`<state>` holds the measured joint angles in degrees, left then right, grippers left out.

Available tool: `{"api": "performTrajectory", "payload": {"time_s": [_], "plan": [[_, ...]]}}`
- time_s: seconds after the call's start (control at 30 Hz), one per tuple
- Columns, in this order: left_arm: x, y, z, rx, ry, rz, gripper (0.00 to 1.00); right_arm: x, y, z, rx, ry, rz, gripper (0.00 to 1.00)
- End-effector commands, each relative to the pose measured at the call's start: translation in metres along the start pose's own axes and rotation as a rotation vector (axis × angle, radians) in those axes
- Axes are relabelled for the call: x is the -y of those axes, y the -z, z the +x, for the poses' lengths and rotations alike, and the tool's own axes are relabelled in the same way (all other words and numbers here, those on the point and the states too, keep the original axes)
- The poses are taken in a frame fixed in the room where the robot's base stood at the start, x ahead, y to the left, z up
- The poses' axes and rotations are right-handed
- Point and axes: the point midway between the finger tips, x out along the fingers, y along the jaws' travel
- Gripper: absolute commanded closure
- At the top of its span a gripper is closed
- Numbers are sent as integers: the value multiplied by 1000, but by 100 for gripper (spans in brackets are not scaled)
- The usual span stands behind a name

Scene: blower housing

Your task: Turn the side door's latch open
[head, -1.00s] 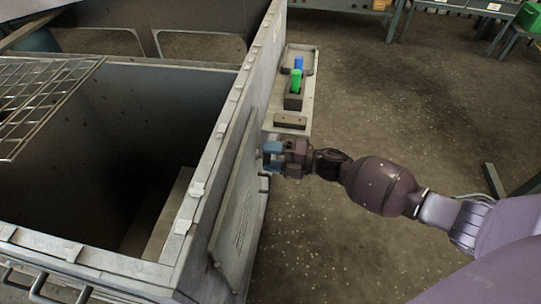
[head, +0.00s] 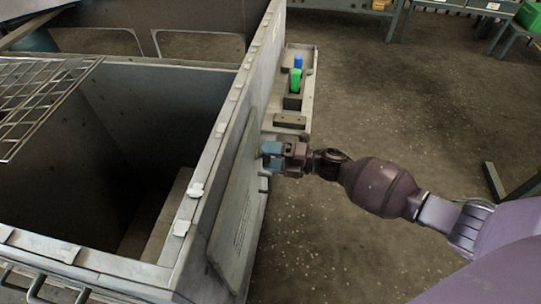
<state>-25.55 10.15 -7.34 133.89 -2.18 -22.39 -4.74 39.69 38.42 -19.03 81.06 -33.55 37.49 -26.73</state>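The side door (head: 237,220) is a grey panel with small print on the right outer wall of the metal housing (head: 207,165). It looks closed against the wall. My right gripper (head: 268,156) is at the door's far upper edge, with its blue fingertips close to the panel. The latch is hidden behind the fingers, so I cannot tell its position, whether the fingers touch it, or how far apart they are. My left gripper is out of view.
A narrow side shelf (head: 307,110) beyond the gripper holds a green item (head: 296,80), a blue item (head: 298,62) and dark blocks. A wire grid (head: 40,95) lies over the housing's left side. The floor to the right is open, with workbenches at the back.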

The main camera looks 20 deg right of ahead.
Motion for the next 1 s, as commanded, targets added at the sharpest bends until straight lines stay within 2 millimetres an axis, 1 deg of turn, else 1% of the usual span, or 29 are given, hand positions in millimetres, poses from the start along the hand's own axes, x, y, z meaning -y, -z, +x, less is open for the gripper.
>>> {"api": "performTrajectory", "payload": {"time_s": [0.03, 0.1, 0.13, 0.37, 0.47, 0.57, 0.77, 0.9, 1.0], "plan": [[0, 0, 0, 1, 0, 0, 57, 0, 0, 0, 0, 0, 0, 31], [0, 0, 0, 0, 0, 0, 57, 0, 0, 0, 0, 0, 1, 20], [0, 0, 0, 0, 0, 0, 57, 0, 0, 0, 0, 0, 1, 19], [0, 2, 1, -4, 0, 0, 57, 0, 0, 0, 0, 0, 2, 19], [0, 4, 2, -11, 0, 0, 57, 0, 0, -4, 0, 0, 2, 19], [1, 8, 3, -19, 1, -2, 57, -1, 0, -14, 1, 0, 1, 19], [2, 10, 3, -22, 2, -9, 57, -2, -1, -49, 2, 1, -1, 19], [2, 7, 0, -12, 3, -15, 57, -2, -1, -74, 1, 0, 0, 19], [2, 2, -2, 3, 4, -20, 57, -1, -1, -89, 1, 1, -1, 19]]}}
